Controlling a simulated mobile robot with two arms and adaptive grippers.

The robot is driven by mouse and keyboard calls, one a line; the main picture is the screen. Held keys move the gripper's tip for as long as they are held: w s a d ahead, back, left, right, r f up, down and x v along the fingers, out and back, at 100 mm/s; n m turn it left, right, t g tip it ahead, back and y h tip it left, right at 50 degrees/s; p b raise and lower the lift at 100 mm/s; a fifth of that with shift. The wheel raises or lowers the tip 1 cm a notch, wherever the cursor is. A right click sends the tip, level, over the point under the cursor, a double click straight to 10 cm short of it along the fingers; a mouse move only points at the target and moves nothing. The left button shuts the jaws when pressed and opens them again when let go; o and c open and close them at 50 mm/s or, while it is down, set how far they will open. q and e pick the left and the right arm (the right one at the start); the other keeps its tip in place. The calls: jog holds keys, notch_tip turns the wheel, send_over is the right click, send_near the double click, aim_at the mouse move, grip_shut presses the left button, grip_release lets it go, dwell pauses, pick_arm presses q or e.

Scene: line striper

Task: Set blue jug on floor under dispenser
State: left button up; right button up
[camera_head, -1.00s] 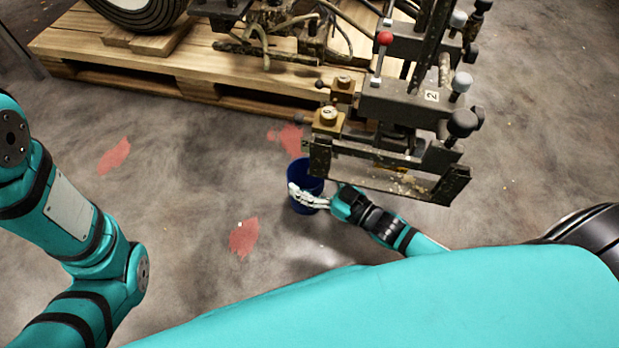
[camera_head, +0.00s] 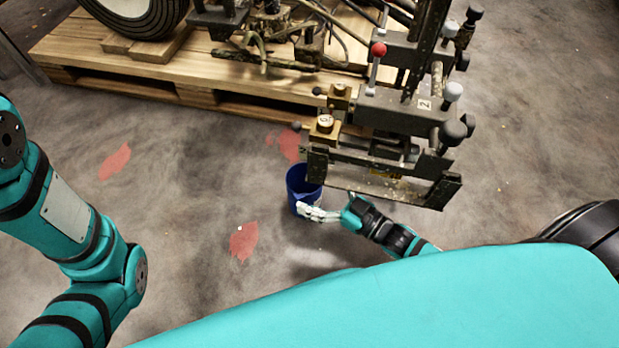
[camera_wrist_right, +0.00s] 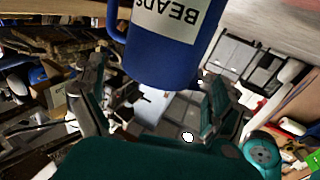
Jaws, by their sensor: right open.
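The blue jug (camera_head: 298,184) stands on the grey floor at the left end of the dispenser (camera_head: 375,165), close beside and partly under its frame. In the right wrist view the jug (camera_wrist_right: 165,55) shows a white label reading "BEADS" and a handle at its left; it appears upside down there. My right gripper (camera_head: 312,212) is low at the jug's near side. In the right wrist view my right gripper (camera_wrist_right: 160,95) has its fingers spread apart, with the jug just beyond them. My left gripper is out of view; only my left arm shows in the head view.
A wooden pallet (camera_head: 120,65) with a wheel (camera_head: 140,18) and machinery stands behind. Reddish patches (camera_head: 243,241) mark the floor. The floor to the left of the jug is clear. The dispenser frame overhangs the right side.

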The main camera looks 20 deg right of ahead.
jog(key=p+v, duration=0.3)
jog(key=v, duration=0.5)
jog(key=shift+s+d, duration=0.2)
jog(key=shift+s, duration=0.05)
